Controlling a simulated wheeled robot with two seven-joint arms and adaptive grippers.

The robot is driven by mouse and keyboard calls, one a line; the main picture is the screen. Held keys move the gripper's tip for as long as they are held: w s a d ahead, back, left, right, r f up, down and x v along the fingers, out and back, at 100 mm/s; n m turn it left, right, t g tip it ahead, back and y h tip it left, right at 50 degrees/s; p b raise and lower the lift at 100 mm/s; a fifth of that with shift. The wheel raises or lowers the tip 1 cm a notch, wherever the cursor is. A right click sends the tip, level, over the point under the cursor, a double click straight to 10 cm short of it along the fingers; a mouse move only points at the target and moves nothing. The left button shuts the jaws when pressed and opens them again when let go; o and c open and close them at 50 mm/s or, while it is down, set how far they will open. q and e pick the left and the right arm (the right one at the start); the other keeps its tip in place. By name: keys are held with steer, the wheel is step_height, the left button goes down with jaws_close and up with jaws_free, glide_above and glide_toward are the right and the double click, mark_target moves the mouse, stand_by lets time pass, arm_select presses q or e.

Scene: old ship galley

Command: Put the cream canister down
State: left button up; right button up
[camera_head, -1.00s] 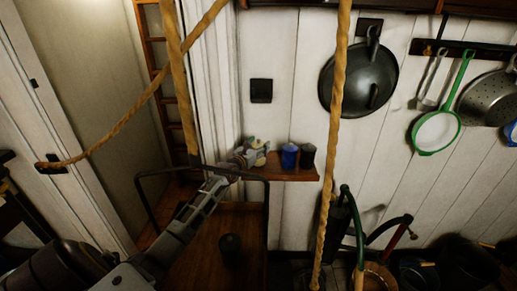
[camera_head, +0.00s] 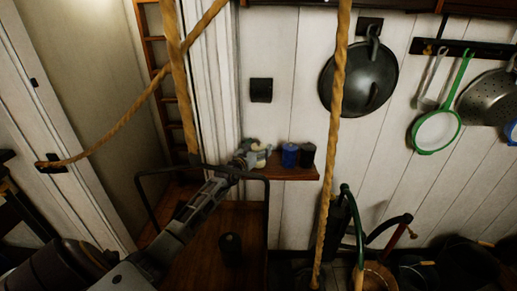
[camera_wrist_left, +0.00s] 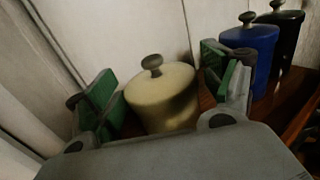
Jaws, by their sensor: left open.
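The cream canister (camera_wrist_left: 163,98) has a lid with a dark knob and stands upright on the wooden wall shelf (camera_head: 290,173). In the head view the cream canister (camera_head: 262,155) is partly hidden by my left gripper (camera_head: 250,153). In the left wrist view my left gripper (camera_wrist_left: 165,92) is open, with one green-padded finger on each side of the canister and gaps showing between. The canister's lower part is hidden behind the gripper body. My right gripper is not in view.
A blue canister (camera_head: 289,155) and a black canister (camera_head: 307,155) stand to the right on the same shelf. A black railing (camera_head: 266,215) rises below. A dark cup-like object (camera_head: 230,247) sits on the wooden surface below. Ropes hang in front.

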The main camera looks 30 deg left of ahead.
mark_target(254, 151)
arm_select(q)
steer(key=shift+r, duration=0.1)
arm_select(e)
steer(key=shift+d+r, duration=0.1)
arm_select(q)
steer(key=shift+s, duration=0.1)
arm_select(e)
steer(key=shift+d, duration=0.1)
arm_select(q)
steer(key=shift+s, duration=0.8)
steer(key=shift+s+d+b, duration=0.1)
steer(key=shift+s+b, duration=0.2)
steer(key=shift+s, duration=1.8)
steer(key=shift+s+b, duration=0.3)
steer(key=shift+s, duration=1.5)
steer(key=shift+s+d, duration=0.1)
steer(key=shift+s, duration=1.1)
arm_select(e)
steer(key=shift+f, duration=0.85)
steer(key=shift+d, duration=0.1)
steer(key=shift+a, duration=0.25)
